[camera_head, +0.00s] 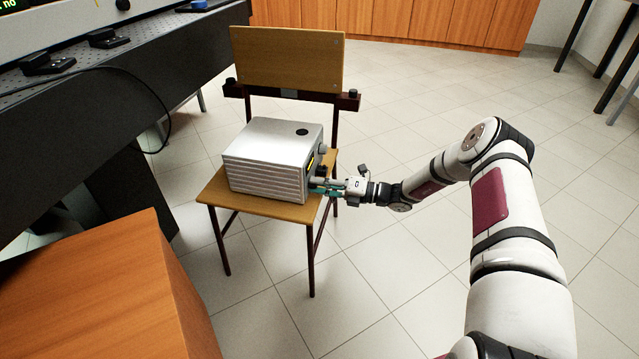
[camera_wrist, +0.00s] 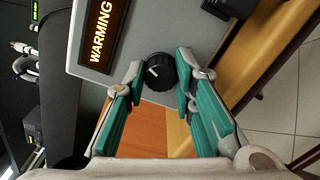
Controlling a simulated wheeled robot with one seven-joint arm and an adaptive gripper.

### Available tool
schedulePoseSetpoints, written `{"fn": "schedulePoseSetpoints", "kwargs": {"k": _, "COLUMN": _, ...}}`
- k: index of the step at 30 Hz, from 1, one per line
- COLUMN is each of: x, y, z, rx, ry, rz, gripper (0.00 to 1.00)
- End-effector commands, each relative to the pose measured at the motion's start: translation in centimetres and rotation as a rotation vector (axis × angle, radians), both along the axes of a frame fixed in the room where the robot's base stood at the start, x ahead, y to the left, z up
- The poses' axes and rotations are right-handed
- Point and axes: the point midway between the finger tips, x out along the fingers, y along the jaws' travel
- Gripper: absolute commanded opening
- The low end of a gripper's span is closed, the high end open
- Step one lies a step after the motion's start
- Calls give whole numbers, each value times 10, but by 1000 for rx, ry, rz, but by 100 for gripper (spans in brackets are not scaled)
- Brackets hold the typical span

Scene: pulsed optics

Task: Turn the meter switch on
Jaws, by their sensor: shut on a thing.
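The meter (camera_head: 265,160) is a silver ribbed box on the seat of a wooden chair. Its front panel faces right, towards my arm. The wrist view shows the panel (camera_wrist: 160,28) with an orange display (camera_wrist: 102,30) reading "WARMING", turned sideways. A round black knob (camera_wrist: 157,75) with a white pointer mark sits near the panel's edge. My gripper (camera_head: 325,186) reaches the panel from the right, low on the front. In the wrist view its teal fingers (camera_wrist: 160,70) are on both sides of the knob, shut on it.
The chair (camera_head: 287,58) has a wooden back and dark metal legs. A dark optical bench (camera_head: 130,65) runs along the left, with a wooden block (camera_head: 110,275) at lower left. The tiled floor (camera_head: 420,100) right of the chair is clear.

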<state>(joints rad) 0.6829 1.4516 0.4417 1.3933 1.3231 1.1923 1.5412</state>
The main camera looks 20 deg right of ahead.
Motion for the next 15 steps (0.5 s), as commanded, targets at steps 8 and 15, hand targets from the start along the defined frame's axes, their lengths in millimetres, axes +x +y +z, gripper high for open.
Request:
{"fn": "schedulePoseSetpoints", "kwargs": {"k": 8, "x": 1, "y": -2, "z": -1, "rx": 38, "ry": 72, "rz": -6, "gripper": 0}}
{"fn": "schedulePoseSetpoints", "kwargs": {"k": 15, "x": 1, "y": -2, "z": -1, "rx": 46, "ry": 87, "rz": -7, "gripper": 0}}
